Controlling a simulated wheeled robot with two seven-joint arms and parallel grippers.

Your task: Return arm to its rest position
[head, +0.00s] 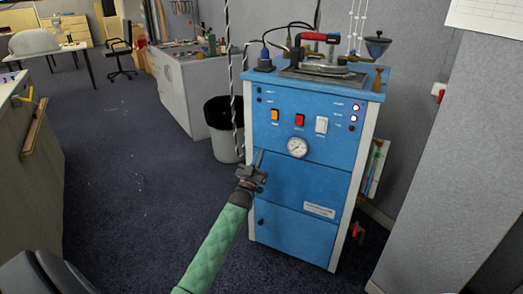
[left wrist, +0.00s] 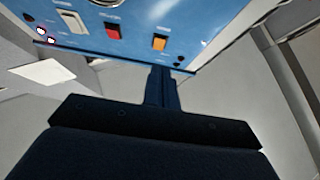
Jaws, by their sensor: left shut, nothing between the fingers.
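My left gripper (head: 258,160) is at the end of the green-sleeved arm, which reaches up from the bottom of the head view. Its fingers are together and empty. In the head view it overlaps the left front edge of a blue machine cabinet (head: 300,180). The shut fingers (left wrist: 162,88) also show in the left wrist view, pointing toward the blue panel (left wrist: 130,50) with its switches. I cannot tell whether they touch it. My right gripper is not in view.
A grey counter (head: 35,150) is at far left. Open carpet (head: 130,190) lies between.

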